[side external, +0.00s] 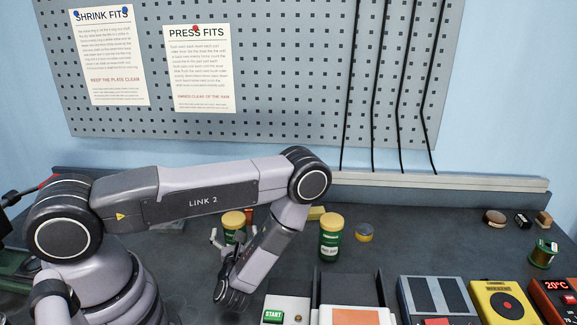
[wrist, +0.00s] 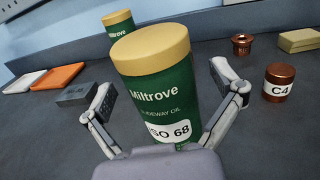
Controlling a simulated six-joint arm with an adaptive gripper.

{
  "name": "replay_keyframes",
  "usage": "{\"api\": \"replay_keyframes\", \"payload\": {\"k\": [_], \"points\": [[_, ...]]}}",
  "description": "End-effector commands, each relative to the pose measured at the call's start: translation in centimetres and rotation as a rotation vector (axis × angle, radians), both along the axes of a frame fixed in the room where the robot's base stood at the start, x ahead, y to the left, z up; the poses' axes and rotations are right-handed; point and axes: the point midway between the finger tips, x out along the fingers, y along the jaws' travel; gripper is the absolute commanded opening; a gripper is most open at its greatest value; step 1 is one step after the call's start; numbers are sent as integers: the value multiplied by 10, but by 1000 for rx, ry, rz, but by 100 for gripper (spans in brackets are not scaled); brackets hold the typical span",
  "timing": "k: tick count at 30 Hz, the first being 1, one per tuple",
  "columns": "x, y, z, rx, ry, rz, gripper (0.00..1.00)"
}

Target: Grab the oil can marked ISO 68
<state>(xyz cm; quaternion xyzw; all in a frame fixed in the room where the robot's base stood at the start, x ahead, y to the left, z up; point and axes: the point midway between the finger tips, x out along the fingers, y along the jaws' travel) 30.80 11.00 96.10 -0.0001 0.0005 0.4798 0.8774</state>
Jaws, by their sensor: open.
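The oil can marked ISO 68 (wrist: 160,95) is a green cylinder with a gold lid, upright and large in the middle of the wrist view. Its label reads Miltrove and slideway oil. My gripper (wrist: 161,86) is open, with one finger on each side of this can; I cannot tell whether either finger touches it. In the side view my gripper (side external: 227,238) is at a green can (side external: 233,222) with a yellow lid, partly hidden by the fingers. A second, similar can (wrist: 119,22) stands behind in the wrist view; its grade is hidden.
A copper jar marked C4 (wrist: 279,84) is right of my gripper. Panels and a yellow device (side external: 503,302) line the front right.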

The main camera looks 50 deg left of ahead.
Motion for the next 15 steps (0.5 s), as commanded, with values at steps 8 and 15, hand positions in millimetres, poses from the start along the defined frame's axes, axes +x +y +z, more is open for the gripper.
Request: {"api": "replay_keyframes", "payload": {"k": [8,15], "points": [[3,4,0,1,-1,-2,93],[3,4,0,1,-1,-1,66]]}}
